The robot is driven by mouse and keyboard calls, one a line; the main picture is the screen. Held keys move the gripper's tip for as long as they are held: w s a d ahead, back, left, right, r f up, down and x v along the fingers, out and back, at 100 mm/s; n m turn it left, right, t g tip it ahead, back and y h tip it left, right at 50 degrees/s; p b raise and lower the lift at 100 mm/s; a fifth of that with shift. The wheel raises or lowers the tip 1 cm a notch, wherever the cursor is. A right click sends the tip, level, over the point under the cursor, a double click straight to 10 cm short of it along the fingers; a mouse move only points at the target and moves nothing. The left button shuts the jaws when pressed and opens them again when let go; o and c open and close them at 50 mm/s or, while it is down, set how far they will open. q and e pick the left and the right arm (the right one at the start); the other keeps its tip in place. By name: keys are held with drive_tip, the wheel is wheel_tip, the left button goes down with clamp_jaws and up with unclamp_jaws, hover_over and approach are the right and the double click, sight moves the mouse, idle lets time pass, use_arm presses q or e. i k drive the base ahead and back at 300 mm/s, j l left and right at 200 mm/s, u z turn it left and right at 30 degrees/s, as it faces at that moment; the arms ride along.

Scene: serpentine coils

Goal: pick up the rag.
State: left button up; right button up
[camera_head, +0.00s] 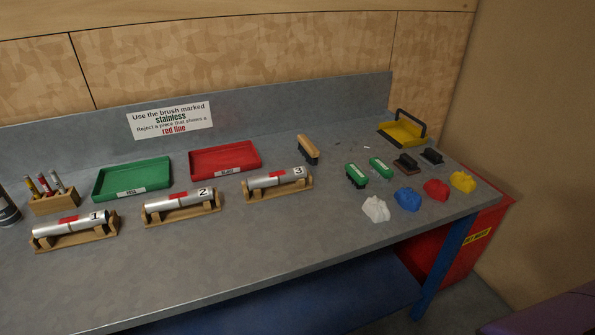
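Several crumpled rags lie apart in a row near the right front edge of the grey workbench (290,236). They are a white rag (376,208), a blue rag (407,199), a red rag (436,189) and a yellow rag (463,181). The white one lies furthest left and the yellow one furthest right. Nothing covers them. Neither of my grippers shows in the head view.
Behind the rags are two green-topped brushes (356,175) (381,167), dark blocks (407,163), a wooden brush (308,149) and a yellow dustpan (402,131). Numbered cylinders on cradles (279,188), green (133,178) and red (226,160) trays stand left. A red bin (432,250) stands below right.

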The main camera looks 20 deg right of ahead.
sight(409, 200)
drive_tip(key=z, duration=1.5)
drive_tip(key=u, duration=2.3)
drive_tip(key=z, duration=1.8)
